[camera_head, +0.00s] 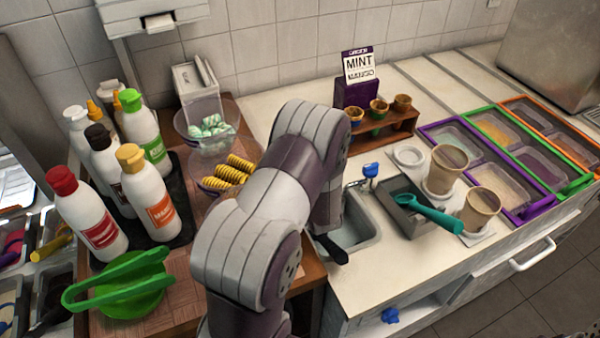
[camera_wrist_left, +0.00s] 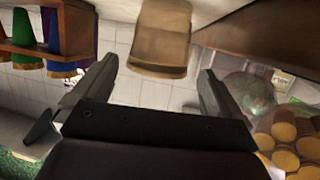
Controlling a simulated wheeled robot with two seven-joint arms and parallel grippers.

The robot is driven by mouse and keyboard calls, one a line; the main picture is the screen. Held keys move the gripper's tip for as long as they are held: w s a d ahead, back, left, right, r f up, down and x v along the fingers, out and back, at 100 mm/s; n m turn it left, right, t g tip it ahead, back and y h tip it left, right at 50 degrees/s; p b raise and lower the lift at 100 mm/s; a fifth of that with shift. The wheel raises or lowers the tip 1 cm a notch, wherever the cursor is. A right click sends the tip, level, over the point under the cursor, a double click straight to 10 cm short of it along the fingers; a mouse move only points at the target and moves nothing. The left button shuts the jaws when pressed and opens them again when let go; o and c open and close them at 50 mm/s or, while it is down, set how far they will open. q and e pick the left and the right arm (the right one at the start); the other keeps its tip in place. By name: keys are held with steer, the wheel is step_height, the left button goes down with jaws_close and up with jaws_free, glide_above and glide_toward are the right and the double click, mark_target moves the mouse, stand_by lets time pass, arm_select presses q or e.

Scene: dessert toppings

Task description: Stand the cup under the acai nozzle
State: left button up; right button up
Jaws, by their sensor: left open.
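In the left wrist view, which is upside down, a tan cup (camera_wrist_left: 160,38) shows between and beyond the two fingers of my left gripper (camera_wrist_left: 155,85). The fingers are apart and I see no contact with the cup. In the head view my left arm covers the gripper and this cup. Two other tan paper cups, a rear one (camera_head: 447,170) and a front one (camera_head: 480,209), stand on the right counter. I cannot make out an acai nozzle in either view. My right gripper is not in view.
A cone rack (camera_head: 385,127) stands behind my arm, also in the wrist view (camera_wrist_left: 42,52). A bowl (camera_head: 207,125) and several sauce bottles (camera_head: 150,195) are at left. A grey tray with a teal scoop (camera_head: 432,213) and topping bins (camera_head: 490,165) are at right.

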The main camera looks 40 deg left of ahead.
arm_select(q)
steer(key=x, duration=0.3)
steer(key=shift+w+a, duration=0.15)
steer(key=shift+w, duration=0.1)
steer(key=c, duration=1.1)
